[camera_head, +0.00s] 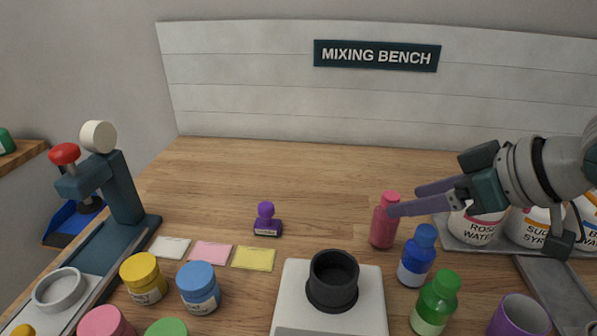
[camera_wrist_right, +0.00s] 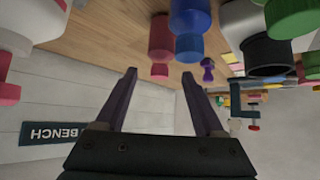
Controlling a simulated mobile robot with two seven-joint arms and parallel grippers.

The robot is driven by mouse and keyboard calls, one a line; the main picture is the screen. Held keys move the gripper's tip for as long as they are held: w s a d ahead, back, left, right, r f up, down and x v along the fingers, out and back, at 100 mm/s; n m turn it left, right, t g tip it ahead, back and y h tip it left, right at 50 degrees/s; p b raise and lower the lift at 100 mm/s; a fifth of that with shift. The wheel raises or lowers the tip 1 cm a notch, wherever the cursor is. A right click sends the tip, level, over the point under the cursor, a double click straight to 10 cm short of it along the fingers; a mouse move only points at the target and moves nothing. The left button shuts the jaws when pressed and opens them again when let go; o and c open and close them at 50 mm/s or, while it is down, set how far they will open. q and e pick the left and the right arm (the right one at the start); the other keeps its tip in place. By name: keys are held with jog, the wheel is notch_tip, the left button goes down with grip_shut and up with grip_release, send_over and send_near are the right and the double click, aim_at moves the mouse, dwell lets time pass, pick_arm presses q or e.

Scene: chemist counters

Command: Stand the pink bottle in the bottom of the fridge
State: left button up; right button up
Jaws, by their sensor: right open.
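The pink bottle (camera_head: 382,226) stands upright on the wooden bench, just left of a blue bottle. My right gripper (camera_head: 405,200) reaches in from the right, open and empty, with its purple fingers pointing left at the bottle. In the head view one fingertip overlaps the bottle just below its cap. In the right wrist view the pink bottle (camera_wrist_right: 160,45) lines up with the gap between the open fingertips (camera_wrist_right: 160,74), at or just past them; I cannot tell whether they touch. My left gripper and the fridge are not in view.
A blue bottle (camera_head: 416,258) and a green bottle (camera_head: 435,303) stand close on the right. A white device with a black cup (camera_head: 333,278) is in front. A purple stamp (camera_head: 267,222) is at left. White jars stand on a tray (camera_head: 458,243). The bench behind the bottle is clear.

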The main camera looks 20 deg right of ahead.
aim_at(390, 202)
jog(key=shift+r+b+x, duration=0.2)
jog(key=shift+b+x, duration=0.35)
jog(key=shift+x, duration=2.1)
jog(key=shift+w, duration=0.2)
grip_shut()
